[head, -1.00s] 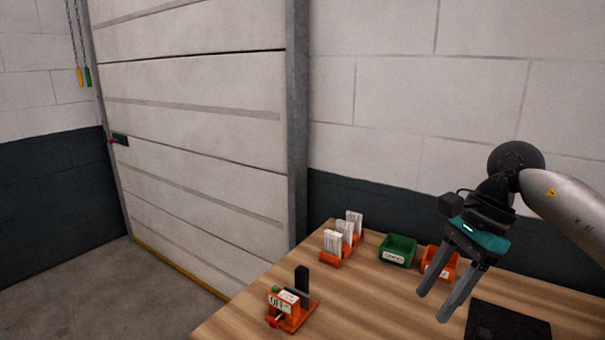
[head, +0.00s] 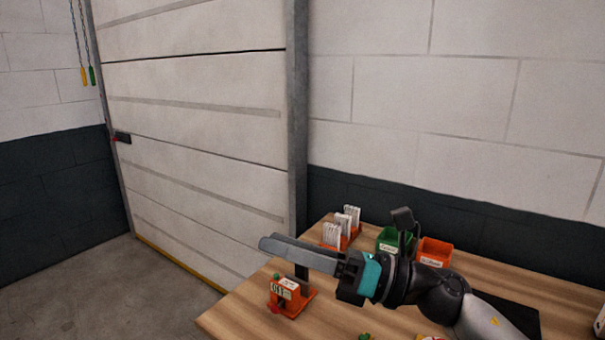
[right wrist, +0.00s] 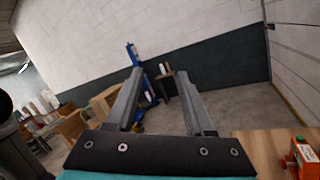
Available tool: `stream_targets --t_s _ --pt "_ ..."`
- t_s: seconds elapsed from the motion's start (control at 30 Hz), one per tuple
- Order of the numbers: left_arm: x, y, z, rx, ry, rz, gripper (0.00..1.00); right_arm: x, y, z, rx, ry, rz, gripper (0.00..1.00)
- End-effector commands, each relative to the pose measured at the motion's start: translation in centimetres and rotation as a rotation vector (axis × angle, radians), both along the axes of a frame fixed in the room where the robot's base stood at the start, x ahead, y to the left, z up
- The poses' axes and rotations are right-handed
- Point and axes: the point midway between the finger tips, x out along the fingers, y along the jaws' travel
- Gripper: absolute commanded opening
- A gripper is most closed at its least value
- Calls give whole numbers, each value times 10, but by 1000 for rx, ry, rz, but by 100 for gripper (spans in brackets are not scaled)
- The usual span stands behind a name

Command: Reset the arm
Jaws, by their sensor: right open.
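My right gripper (head: 300,254) is raised over the wooden table and points left in the head view. In the right wrist view its two fingers (right wrist: 165,95) stand well apart with nothing between them, so it is open and empty. Its forearm comes in from the lower right. My left gripper is not in view.
On the table (head: 235,315) are an orange device with a sign (head: 290,298), an orange rack of white boxed filters (head: 342,230), a green bin (head: 392,238) and an orange bin (head: 436,250). A dark mat (head: 515,315) lies at right. The table's left edge borders open floor.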

Motion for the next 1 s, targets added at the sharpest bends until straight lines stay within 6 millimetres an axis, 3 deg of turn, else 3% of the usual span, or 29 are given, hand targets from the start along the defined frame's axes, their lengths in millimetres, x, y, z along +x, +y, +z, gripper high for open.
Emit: stream_targets --t_s 0.13,0.27,0.37,0.57,0.67,0.77,0.9,1.0 --pt "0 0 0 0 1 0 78 17 -17 14 316 271 -151 53" --pt "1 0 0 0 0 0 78 35 -47 5 571 527 -292 53" --pt "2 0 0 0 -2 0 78 45 -76 -16 759 736 -408 53" --pt "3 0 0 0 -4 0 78 42 -132 -93 1102 1163 -664 53" --pt "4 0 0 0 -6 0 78 24 -155 -142 1258 1377 -809 53" --pt "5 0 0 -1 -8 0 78 -7 -172 -192 1399 1587 -967 53" --pt "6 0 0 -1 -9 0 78 -65 -185 -252 1558 1848 -1200 53" --pt "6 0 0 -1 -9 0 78 -107 -187 -281 1635 1992 -1352 53"
